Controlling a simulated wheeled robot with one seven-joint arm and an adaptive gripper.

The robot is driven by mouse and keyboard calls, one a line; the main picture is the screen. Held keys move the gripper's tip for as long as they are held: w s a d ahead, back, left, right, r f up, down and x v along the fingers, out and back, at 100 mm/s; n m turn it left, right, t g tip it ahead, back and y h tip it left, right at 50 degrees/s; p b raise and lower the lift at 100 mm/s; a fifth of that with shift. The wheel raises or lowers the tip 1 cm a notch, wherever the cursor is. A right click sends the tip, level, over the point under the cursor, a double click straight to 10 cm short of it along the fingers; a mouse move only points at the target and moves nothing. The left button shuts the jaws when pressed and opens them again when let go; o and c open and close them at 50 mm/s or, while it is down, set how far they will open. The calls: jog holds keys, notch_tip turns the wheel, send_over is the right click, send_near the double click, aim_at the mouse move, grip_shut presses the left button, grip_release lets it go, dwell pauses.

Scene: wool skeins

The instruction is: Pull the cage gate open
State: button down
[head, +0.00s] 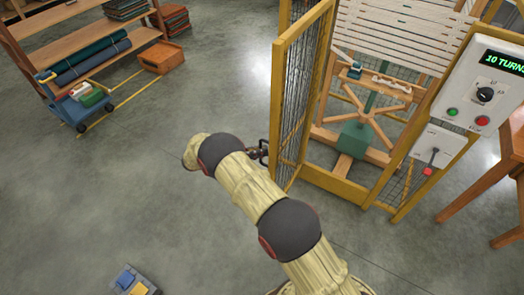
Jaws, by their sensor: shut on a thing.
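The cage gate (284,110), a yellow frame with dark wire mesh, stands swung out at an angle from the yellow cage (347,188) in the head view. My gripper (262,152) is at the gate's left edge, shut on what looks like the gate's handle. The fingertips and most of the handle are hidden behind my wrist and too small to make out clearly. Inside the cage a wooden winder (378,105) with crossed arms stands on a green base.
A control panel (483,95) reading "10 TURNS" and a lever box (436,150) are on the cage's right. A wooden table (482,192) stands at far right. Shelves (85,55) and a blue cart (80,108) are at upper left. The floor left of the gate is clear.

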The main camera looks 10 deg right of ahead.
jog(key=shift+s+f, duration=0.1)
jog(key=shift+f, duration=0.05)
jog(key=c, duration=2)
grip_release()
jog(key=shift+o, duration=0.2)
jog(key=a, duration=1.2)
jog(key=shift+w, duration=0.3)
